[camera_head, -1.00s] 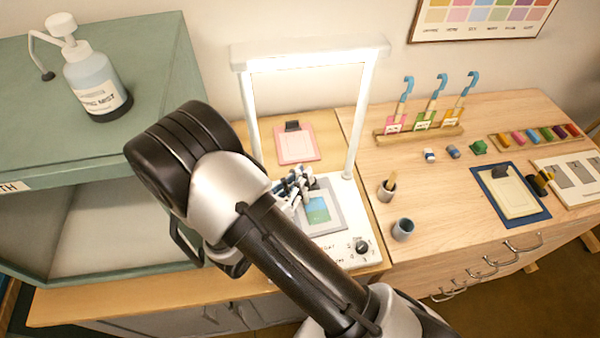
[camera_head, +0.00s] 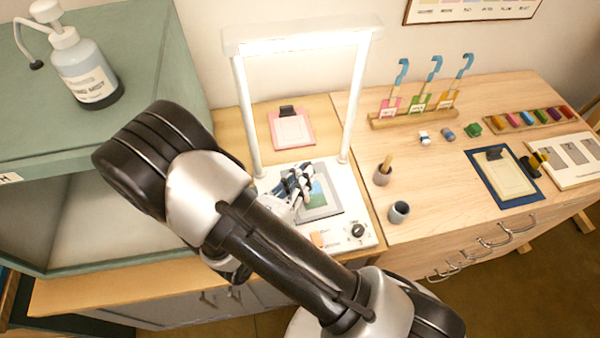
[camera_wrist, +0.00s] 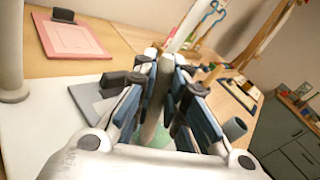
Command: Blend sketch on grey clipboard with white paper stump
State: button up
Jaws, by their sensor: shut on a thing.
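The grey clipboard (camera_head: 328,209) lies on the white base of a lit frame, with a blue and green sketch (camera_head: 321,190) on it. My gripper (camera_head: 299,180) is over the left part of the clipboard and hides some of the sketch. The grey clipboard (camera_wrist: 86,97) is partly hidden behind the fingers there.
The lit frame (camera_head: 242,115) has posts either side of my gripper. A pink clipboard (camera_head: 292,128) lies behind it. Two small cups, one grey (camera_head: 399,212) and one holding a stick (camera_head: 382,175), stand to the right. A blue clipboard (camera_head: 503,178) lies farther right.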

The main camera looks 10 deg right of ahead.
jog(key=shift+s+d, duration=0.1)
jog(key=shift+s, duration=1)
jog(key=shift+w+a, duration=0.15)
jog(key=shift+w, duration=1.95)
jog(key=shift+w+a, duration=0.15)
jog(key=shift+w, duration=1.95)
jog(key=shift+r, duration=0.1)
notch_tip(320, 180, up, 7)
jog(key=p, duration=0.5)
jog(key=shift+d, duration=0.1)
jog(key=shift+w+d+f+n+g+b, duration=0.15)
jog(key=shift+w+d+f+n+b, duration=0.3)
jog(key=shift+f, duration=0.55)
jog(key=shift+w+d+f+n+g+b, duration=0.1)
jog(key=shift+d+f+n+g+b, duration=0.1)
jog(key=shift+d+f+b, duration=0.6)
jog(key=shift+w+d+f+n+g+b, duration=0.2)
jog(key=shift+w+f+n+b, duration=0.15)
jog(key=shift+f, duration=0.9)
